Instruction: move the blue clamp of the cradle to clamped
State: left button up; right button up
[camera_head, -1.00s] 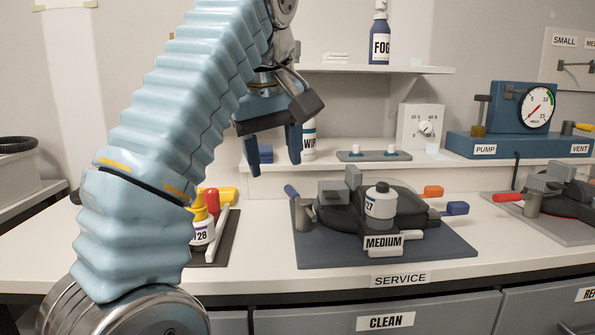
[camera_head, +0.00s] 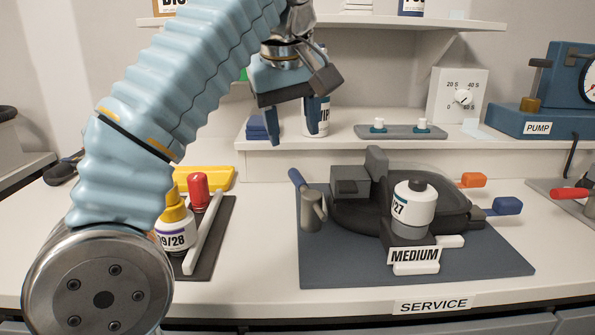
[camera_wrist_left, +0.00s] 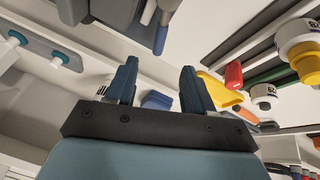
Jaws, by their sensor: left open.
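The cradle (camera_head: 350,213) is a dark grey fixture labelled MEDIUM on a blue-grey mat. It holds a white bottle (camera_head: 413,207) with a dark cap. A blue-tipped lever (camera_head: 503,206) sticks out at its right, in front of an orange-tipped one (camera_head: 473,180). Another lever with a blue handle (camera_head: 298,180) leans up and left from a grey post at its left; this blue handle also shows in the left wrist view (camera_wrist_left: 161,40). My left gripper (camera_head: 298,135) is open and empty, pointing down above and behind the left lever, apart from it; its fingers show in the wrist view (camera_wrist_left: 159,85).
Behind are a raised shelf (camera_head: 350,155) with a two-knob plate (camera_head: 400,132) and a dial box (camera_head: 458,97). A red-handled lever (camera_head: 569,194) is at far right.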

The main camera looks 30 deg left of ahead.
aim_at(298, 175)
pick_arm(q)
jog(key=x, duration=1.1)
grip_shut()
